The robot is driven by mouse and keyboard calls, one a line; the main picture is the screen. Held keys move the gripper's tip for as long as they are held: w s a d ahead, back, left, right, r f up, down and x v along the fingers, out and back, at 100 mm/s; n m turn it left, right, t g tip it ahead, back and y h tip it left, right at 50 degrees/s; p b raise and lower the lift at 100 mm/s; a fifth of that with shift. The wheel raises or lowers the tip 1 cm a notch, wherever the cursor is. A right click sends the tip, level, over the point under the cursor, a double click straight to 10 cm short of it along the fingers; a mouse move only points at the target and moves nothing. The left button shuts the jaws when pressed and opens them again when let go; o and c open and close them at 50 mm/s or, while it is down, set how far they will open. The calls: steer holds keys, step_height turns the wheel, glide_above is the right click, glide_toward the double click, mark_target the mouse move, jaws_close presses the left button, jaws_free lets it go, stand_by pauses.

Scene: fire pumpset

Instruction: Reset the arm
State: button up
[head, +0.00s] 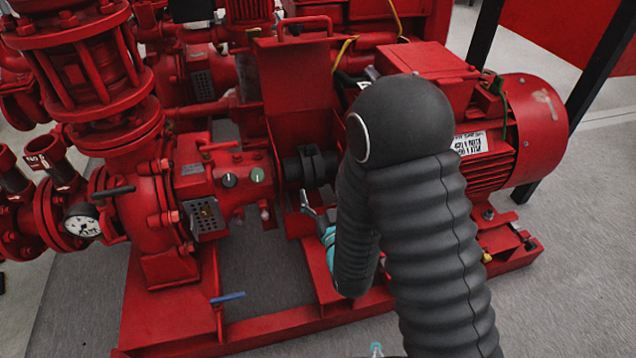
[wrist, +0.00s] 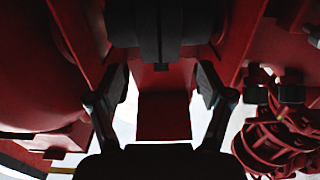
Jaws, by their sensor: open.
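My arm, in a black ribbed sleeve, crosses the right middle of the head view and bends over the red pumpset. My gripper (head: 318,214) shows only in part beside the sleeve, close in front of the black shaft coupling (head: 312,168). In the wrist view my gripper (wrist: 160,90) has its two dark fingers wide apart, with nothing between them. The coupling shows dark at the top middle of the wrist view (wrist: 158,30), beyond the fingers. I cannot tell how far apart they are.
A red motor (head: 530,130) stands right of my arm, and a red pump casing (head: 150,210) with a pressure gauge (head: 83,221) stands left. A raised red guard (head: 297,85) is behind the coupling. The grey floor (head: 570,270) at right is clear.

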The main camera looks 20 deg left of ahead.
steer(key=shift+v, duration=1.1)
